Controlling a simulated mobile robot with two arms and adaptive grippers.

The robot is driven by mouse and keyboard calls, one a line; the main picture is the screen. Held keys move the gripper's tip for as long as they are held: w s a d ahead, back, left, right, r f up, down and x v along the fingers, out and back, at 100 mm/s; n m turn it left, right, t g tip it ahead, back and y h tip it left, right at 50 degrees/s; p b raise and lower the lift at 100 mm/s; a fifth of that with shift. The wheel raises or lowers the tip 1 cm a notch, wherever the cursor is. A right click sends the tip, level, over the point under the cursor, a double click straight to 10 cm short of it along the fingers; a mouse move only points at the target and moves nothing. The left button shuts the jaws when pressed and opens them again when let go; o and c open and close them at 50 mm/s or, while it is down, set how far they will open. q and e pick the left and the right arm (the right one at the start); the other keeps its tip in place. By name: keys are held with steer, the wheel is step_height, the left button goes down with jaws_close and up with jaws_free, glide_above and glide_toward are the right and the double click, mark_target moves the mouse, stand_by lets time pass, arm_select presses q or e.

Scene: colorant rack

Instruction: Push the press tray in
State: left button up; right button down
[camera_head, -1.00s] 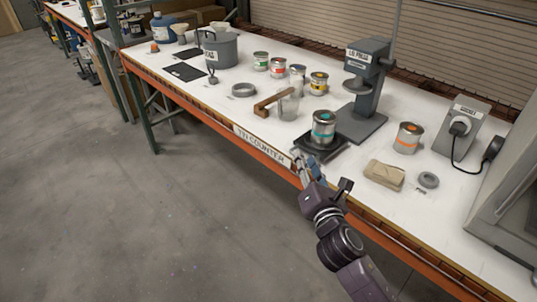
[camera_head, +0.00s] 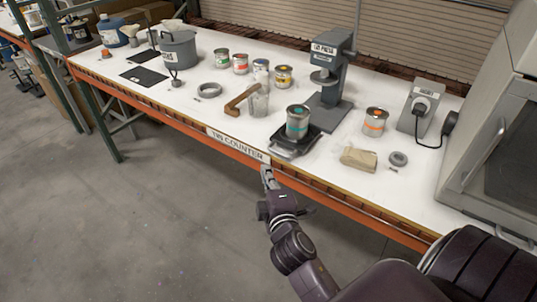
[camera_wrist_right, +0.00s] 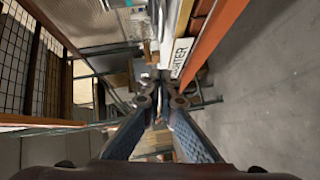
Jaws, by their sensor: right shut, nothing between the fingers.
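The press tray (camera_head: 312,137) is a black slide with a front handle (camera_head: 283,153), sticking out toward the counter's front edge. A tin (camera_head: 297,122) with a teal mark on its lid stands upright on it. The grey tin press (camera_head: 331,65) stands on the counter just behind. My right gripper (camera_head: 266,172) is at the counter's front edge, in front of the tray and slightly left of its handle, apart from it. Its fingers, also seen in the right wrist view (camera_wrist_right: 158,85), are shut and empty. My left gripper is not in view.
The counter front (camera_head: 238,143) with its sign lies close to my right gripper. An orange-marked tin (camera_head: 375,121), a tan folded cloth (camera_head: 358,158), a glass jar (camera_head: 260,103) and a wooden-handled tool (camera_head: 240,98) stand around the tray. The floor in front is clear.

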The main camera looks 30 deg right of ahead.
mark_target(286, 142)
steer(key=w+d, duration=0.1)
steer(key=w, duration=0.1)
steer(key=w+d+f+p, duration=0.1)
steer(key=w+d, duration=0.1)
steer(key=w+d+p, duration=0.1)
steer(key=w+d, duration=0.1)
steer(key=shift+w+d+f, duration=0.15)
steer(key=shift+f, duration=0.15)
steer(key=w+d, duration=0.1)
steer(key=d, duration=0.1)
steer(key=w+d, duration=0.1)
steer(key=d, duration=0.2)
steer(key=w+d, duration=0.1)
steer(key=d, duration=0.2)
steer(key=shift+w+d+p, duration=0.15)
steer(key=shift+w+p, duration=0.05)
steer(key=shift+p, duration=0.1)
